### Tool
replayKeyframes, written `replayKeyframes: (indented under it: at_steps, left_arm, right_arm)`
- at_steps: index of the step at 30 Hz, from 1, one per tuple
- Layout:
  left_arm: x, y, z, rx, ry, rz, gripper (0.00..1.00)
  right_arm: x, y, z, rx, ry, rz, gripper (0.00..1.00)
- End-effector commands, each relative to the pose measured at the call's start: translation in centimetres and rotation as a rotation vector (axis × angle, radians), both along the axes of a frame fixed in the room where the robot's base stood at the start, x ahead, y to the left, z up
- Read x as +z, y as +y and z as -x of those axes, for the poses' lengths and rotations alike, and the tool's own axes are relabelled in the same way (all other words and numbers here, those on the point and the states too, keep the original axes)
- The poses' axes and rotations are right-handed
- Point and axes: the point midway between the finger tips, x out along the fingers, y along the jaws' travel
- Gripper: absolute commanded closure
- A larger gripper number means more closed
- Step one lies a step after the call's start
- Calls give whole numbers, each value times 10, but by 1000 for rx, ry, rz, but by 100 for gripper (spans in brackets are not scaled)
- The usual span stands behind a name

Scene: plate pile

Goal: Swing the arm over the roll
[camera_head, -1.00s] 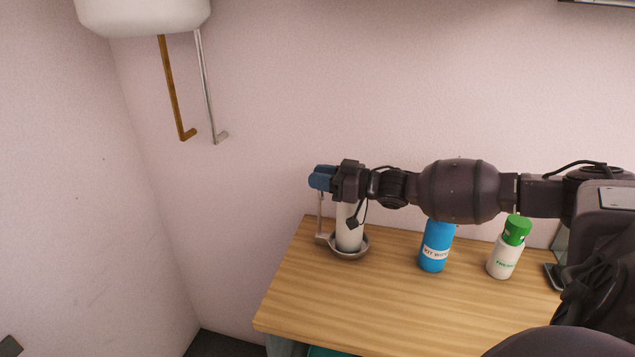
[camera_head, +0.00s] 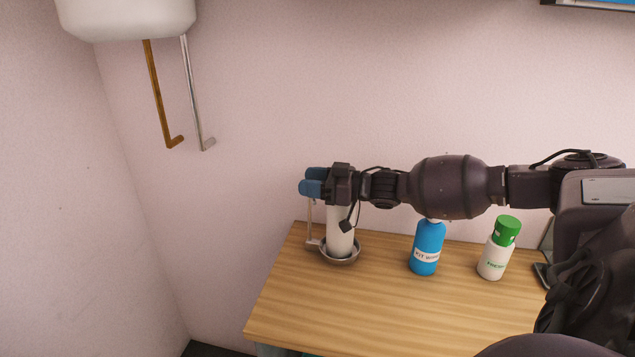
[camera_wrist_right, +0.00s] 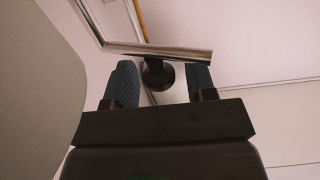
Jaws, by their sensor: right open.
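A white roll (camera_head: 341,236) stands upright in a small grey dish-like base (camera_head: 340,259) near the left end of the wooden table. A thin pale metal arm (camera_head: 309,222) stands beside it on the left, with a short foot at its lower end. My right gripper (camera_head: 311,183) is level with the top of the roll and hides the roll's upper end and the top of the arm. In the right wrist view its two blue fingers (camera_wrist_right: 162,84) are spread apart. A shiny bent rod and a dark round knob show near the fingertips. Contact cannot be told. My left gripper is out of view.
A blue bottle (camera_head: 427,248) and a white bottle with a green cap (camera_head: 494,261) stand right of the roll, below my right arm. A white wall unit (camera_head: 127,17) with two hanging bent rods is at the upper left. The front of the table (camera_head: 370,312) is clear.

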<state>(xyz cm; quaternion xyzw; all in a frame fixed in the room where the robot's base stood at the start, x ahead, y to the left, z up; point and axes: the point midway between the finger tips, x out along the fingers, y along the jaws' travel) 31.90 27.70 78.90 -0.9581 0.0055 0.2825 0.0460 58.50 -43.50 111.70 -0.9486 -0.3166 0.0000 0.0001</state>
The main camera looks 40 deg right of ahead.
Motion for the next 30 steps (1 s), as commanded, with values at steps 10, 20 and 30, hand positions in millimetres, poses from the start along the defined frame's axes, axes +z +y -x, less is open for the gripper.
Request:
replayKeyframes:
  at_steps: [10,20,30]
  left_arm:
    - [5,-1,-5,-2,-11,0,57]
    - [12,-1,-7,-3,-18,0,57]
    - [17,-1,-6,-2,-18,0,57]
  right_arm:
    - [-1,-19,24,-2,5,2,49]
    - [0,-44,58,-1,2,2,49]
    - [0,-62,83,0,2,1,49]
